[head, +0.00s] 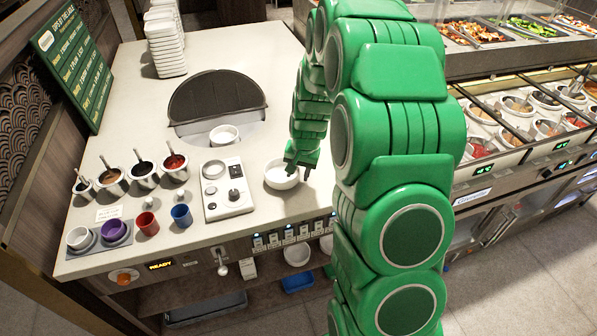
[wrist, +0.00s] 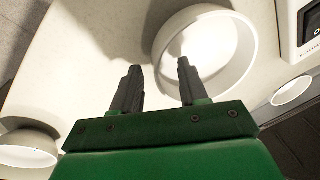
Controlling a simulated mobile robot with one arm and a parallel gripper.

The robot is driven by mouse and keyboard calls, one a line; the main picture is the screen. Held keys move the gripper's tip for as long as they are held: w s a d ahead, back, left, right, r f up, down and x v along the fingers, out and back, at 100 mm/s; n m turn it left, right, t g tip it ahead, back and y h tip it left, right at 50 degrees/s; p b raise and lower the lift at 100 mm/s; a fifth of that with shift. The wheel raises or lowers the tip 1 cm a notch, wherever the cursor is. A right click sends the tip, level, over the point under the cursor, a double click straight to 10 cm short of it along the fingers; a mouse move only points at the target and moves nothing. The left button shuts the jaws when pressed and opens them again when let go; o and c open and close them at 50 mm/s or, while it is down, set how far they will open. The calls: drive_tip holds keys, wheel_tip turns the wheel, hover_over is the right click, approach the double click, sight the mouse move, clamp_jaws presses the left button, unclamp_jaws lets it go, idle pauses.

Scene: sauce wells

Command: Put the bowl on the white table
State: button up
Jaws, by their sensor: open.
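A white round bowl (head: 276,184) stands upright on the pale countertop (head: 245,80), right of a control panel. My gripper (head: 298,171) is at its right side in the head view, pointing down. In the wrist view the bowl (wrist: 240,68) is at upper middle, and my gripper (wrist: 160,66) is open. The right finger overlaps the bowl's inside and the left finger is outside its rim. I cannot tell whether either finger touches it. Another white bowl (head: 224,134) sits in a round well with a dark raised lid (head: 215,97). No separate white table is clearly visible.
The control panel (head: 228,188) is left of the bowl. Several sauce pots (head: 145,175) and cups (head: 181,215) stand farther left. Stacked white dishes (head: 165,45) are at the back. A food counter (head: 510,110) runs along the right. Countertop behind the bowl is clear.

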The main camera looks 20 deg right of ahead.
wheel_tip(320, 180, up, 11)
drive_tip(key=s, duration=0.2)
drive_tip(key=s+a+r+n+g, duration=0.1)
drive_tip(key=s+a+r+n, duration=0.1)
drive_tip(key=s, duration=1)
drive_tip(key=s+a+r+n+g, duration=0.1)
drive_tip(key=s+r, duration=0.4)
drive_tip(key=s, duration=0.8)
drive_tip(key=s+a+r+n+g+h, duration=0.1)
drive_tip(key=s+a+r+n, duration=0.2)
drive_tip(key=s, duration=0.9)
drive_tip(key=shift+s+a+r+g, duration=0.15)
drive_tip(key=shift+a+r+g, duration=0.2)
drive_tip(key=shift+r, duration=0.25)
drive_tip(key=shift+o, duration=0.3)
